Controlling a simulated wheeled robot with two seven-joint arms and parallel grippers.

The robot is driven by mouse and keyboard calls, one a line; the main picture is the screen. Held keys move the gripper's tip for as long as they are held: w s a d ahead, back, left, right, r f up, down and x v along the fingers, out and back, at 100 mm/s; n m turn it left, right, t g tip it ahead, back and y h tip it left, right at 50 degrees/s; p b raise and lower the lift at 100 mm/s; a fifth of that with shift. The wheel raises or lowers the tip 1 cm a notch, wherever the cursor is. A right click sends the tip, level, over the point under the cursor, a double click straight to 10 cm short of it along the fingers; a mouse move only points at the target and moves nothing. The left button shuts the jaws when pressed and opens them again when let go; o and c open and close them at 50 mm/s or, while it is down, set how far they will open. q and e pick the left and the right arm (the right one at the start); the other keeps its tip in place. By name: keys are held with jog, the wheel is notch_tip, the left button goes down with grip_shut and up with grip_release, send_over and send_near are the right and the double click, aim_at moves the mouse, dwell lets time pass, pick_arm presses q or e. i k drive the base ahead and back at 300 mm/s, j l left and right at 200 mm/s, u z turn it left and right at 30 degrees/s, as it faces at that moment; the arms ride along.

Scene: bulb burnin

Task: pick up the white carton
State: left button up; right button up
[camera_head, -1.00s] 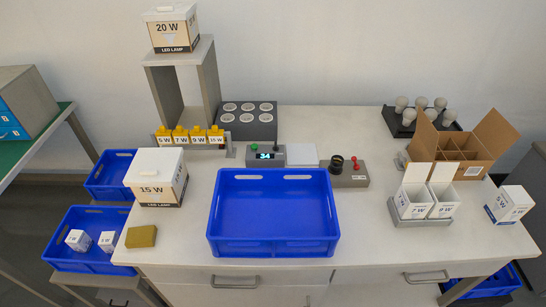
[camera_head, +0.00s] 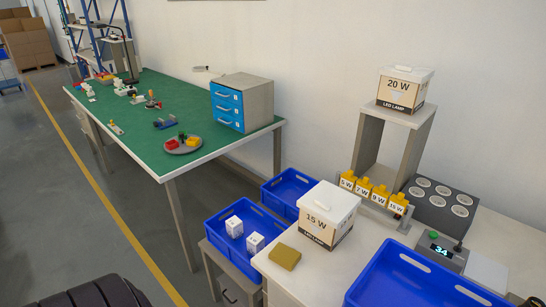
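Several white cartons are in view, and I cannot tell which one the task names. A large white carton marked 15 W (camera_head: 327,216) stands on the near left corner of the white bench. Another marked 20 W (camera_head: 404,90) stands on top of a grey shelf stand (camera_head: 420,117). Two small white cartons, a left one (camera_head: 234,227) and a right one (camera_head: 255,243), sit in a blue crate (camera_head: 212,234) beside the bench. Neither of my grippers is in view.
A large blue tray (camera_head: 400,270) is at the lower right. A green-topped table (camera_head: 150,135) with a blue-drawered cabinet (camera_head: 241,102) stands at left. Grey floor (camera_head: 110,180) beside it is open.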

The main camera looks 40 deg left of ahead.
aim_at(255, 242)
jog(key=u, duration=1.5)
jog(key=z, duration=0.25)
jog(key=i+j+z, duration=0.15)
jog(key=j+z, duration=0.15)
jog(key=z, duration=0.2)
jog(key=i+j+z, duration=0.1)
jog(key=j+z, duration=0.2)
jog(key=z, duration=0.2)
jog(key=j+z, duration=0.35)
jog(key=z, duration=0.15)
